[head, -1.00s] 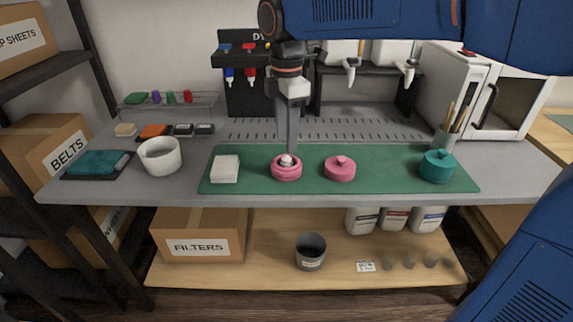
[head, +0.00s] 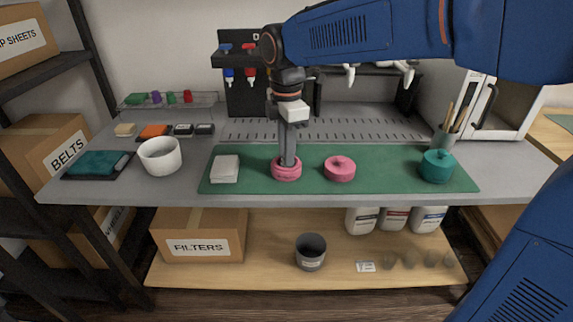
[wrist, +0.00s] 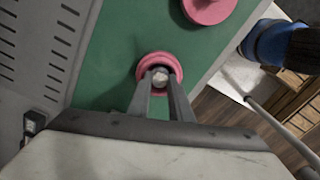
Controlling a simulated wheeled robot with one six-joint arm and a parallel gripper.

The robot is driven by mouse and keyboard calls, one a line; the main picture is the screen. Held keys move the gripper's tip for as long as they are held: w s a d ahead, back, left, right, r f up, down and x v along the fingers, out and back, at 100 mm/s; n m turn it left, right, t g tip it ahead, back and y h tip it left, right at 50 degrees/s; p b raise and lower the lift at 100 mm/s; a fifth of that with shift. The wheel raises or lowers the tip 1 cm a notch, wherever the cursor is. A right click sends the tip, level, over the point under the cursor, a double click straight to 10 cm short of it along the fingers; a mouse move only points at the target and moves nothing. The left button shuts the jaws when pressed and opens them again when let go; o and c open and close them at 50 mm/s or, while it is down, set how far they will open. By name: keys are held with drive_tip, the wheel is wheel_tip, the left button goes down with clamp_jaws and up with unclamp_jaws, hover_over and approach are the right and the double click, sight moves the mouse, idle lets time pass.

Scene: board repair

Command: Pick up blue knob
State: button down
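I cannot make out a clearly blue knob in either view. A pink round piece (head: 286,174) with a small silvery knob (wrist: 160,77) at its middle lies on the green mat (head: 390,180). My gripper (head: 287,163) points down into this piece; its two fingers (wrist: 160,84) stand on either side of the silvery knob in the wrist view. I cannot tell if they press on it. In the head view the fingers hide the knob. A second pink piece (head: 339,170) with a knob on top and a teal lidded pot (head: 437,168) stand to the right.
A white block (head: 225,169) lies left on the mat, with a white cup (head: 160,156) beyond it. A tool holder (head: 445,140) stands behind the teal pot. The mat between the second pink piece and the pot is clear.

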drive_tip(key=shift+f, duration=0.1)
wheel_tip(320, 180, up, 10)
idle(0.6)
drive_tip(key=shift+w, duration=0.1)
drive_tip(key=shift+a, duration=0.1)
idle(0.8)
